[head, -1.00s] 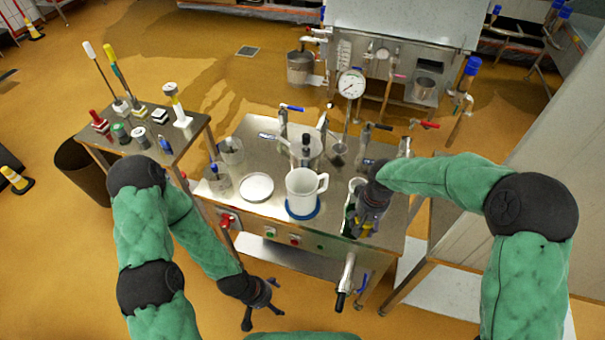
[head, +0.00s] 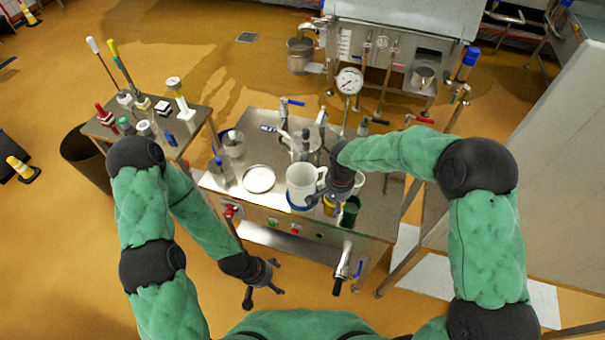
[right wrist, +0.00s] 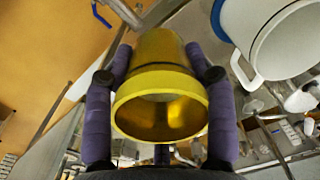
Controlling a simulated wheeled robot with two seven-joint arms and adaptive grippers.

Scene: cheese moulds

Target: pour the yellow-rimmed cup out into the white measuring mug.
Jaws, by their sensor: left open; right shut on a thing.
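The yellow-rimmed cup (right wrist: 160,97) is between the purple-padded fingers of my right gripper (right wrist: 160,105), its rim and golden inside facing the wrist camera. In the head view, my right gripper (head: 333,198) is shut on the cup, just right of the white measuring mug (head: 299,180), and mostly hides the cup. I cannot tell what the cup contains. My left gripper (head: 262,287) is open and empty, low in front of the table.
A dark green cup (head: 350,212) stands right of my right gripper at the table's front edge. A white dish (head: 258,179) and clear containers stand left of the mug. Valves and a pot (head: 305,144) are behind. The table's right part (head: 385,205) is bare.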

